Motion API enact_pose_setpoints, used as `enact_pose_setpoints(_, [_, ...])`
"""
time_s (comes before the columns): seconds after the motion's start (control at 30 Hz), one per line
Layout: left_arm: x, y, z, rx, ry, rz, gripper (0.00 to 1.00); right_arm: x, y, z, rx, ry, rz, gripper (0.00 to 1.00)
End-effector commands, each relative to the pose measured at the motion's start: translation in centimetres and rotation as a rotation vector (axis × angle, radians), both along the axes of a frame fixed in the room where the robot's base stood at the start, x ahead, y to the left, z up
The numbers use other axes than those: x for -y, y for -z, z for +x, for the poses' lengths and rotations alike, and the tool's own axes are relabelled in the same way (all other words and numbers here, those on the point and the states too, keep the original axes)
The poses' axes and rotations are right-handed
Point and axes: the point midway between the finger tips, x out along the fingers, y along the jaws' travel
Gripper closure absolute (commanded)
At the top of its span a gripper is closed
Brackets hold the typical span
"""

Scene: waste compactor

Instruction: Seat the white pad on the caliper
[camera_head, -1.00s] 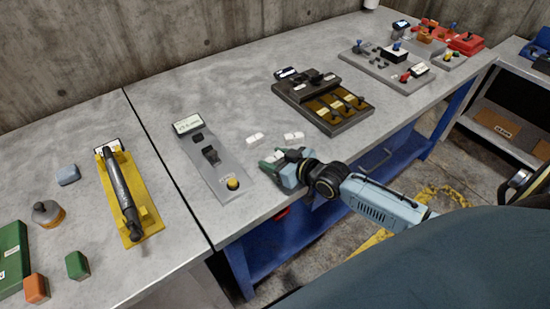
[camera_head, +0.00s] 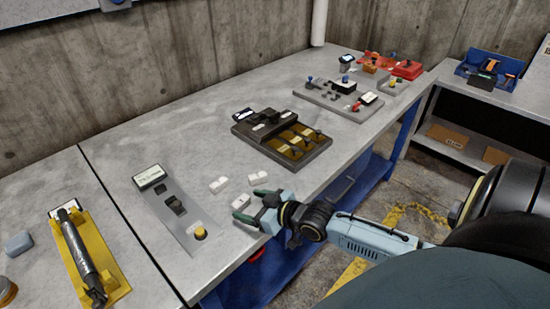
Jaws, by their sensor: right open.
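Two small white pads lie flat on the grey bench top, one white pad (camera_head: 218,185) on the left and another white pad (camera_head: 258,178) on the right. A grey plate fixture (camera_head: 165,200) with dark blocks (camera_head: 176,204) and a yellow knob (camera_head: 200,233) lies left of them; I cannot tell for sure that it is the caliper. My right gripper (camera_head: 241,209), with green fingertips, is open near the front edge of the bench, just in front of the pads and apart from them. My left gripper is not in view.
A dark tray (camera_head: 245,134) with brass-coloured slots stands behind and right of the pads. A yellow stand (camera_head: 113,279) with a dark cylinder is at the left. Grey fixture boards (camera_head: 318,101) and red parts (camera_head: 407,68) are at the far right.

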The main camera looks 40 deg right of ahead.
Motion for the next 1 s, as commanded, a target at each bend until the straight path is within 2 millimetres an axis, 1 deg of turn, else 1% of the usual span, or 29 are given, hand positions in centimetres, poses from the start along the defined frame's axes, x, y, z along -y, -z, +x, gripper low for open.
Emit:
enact_pose_setpoints(0.03, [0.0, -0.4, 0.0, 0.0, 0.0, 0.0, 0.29, 0.2, -0.6, -1.1, -0.003, -0.002, -0.003, 0.27])
enact_pose_setpoints(0.2, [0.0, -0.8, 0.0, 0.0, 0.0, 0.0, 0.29, 1.0, -1.6, -4.1, -0.003, -0.001, -0.001, 0.27])
enact_pose_setpoints(0.4, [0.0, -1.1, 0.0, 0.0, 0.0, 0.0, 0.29, 1.7, -2.6, -6.6, -0.003, 0.0, -0.002, 0.27])
enact_pose_setpoints(0.6, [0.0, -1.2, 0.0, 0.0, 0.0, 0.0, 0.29, 2.1, -3.1, -7.7, -0.001, 0.0, -0.001, 0.27])
enact_pose_setpoints(0.87, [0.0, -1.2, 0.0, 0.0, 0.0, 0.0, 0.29, 2.1, -3.1, -7.9, -0.001, 0.0, -0.001, 0.27])
enact_pose_setpoints(0.93, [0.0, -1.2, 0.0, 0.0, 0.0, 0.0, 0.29, 1.9, -3.0, -8.0, -0.008, 0.0, -0.002, 0.27])
enact_pose_setpoints(1.0, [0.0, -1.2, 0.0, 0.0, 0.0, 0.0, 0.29, 1.3, -2.7, -8.3, -0.034, -0.001, -0.008, 0.27])
